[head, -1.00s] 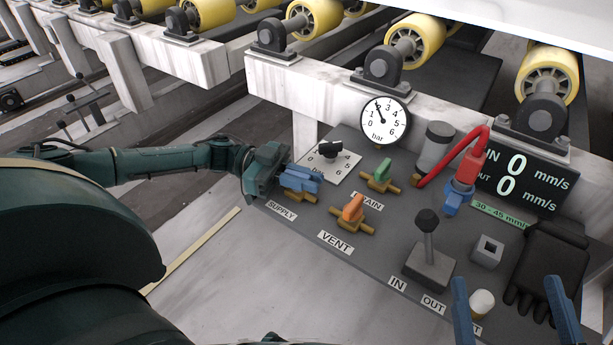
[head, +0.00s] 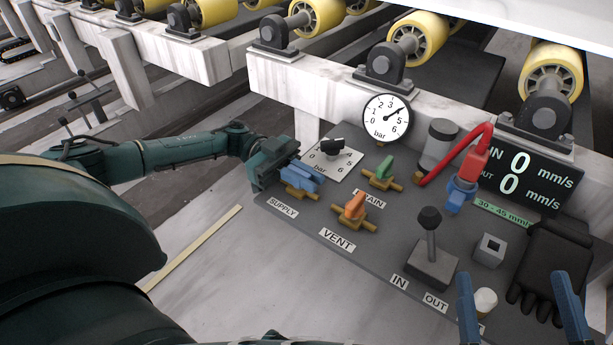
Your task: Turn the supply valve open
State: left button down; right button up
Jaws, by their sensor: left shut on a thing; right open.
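The supply valve (head: 297,192) sits at the panel's left end above the SUPPLY label (head: 283,207). Its brass body shows, but its handle is hidden by my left gripper (head: 304,176), whose blue fingers are shut on it. The pressure gauge (head: 387,118) stands behind it, its needle between about 4 and 5 bar. My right gripper (head: 519,305) is open and empty at the lower right, its two blue fingers wide apart in front of the panel.
The orange-handled vent valve (head: 355,207) and green-handled drain valve (head: 384,168) stand close to the right. A black-knobbed dial (head: 333,148) is just behind. A joystick (head: 430,245), red hose (head: 456,155) and black glove (head: 550,270) lie further right. The stone slab (head: 240,280) is clear in front.

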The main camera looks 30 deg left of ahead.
pick_arm(q)
jog(key=c, duration=1.4)
grip_release()
jog(key=shift+c, duration=0.2)
jog(key=shift+a, duration=0.1)
jog(key=w+a, duration=0.1)
jog(key=a, duration=1.1)
jog(key=shift+a, duration=0.4)
jog(key=shift+w+r, duration=0.1)
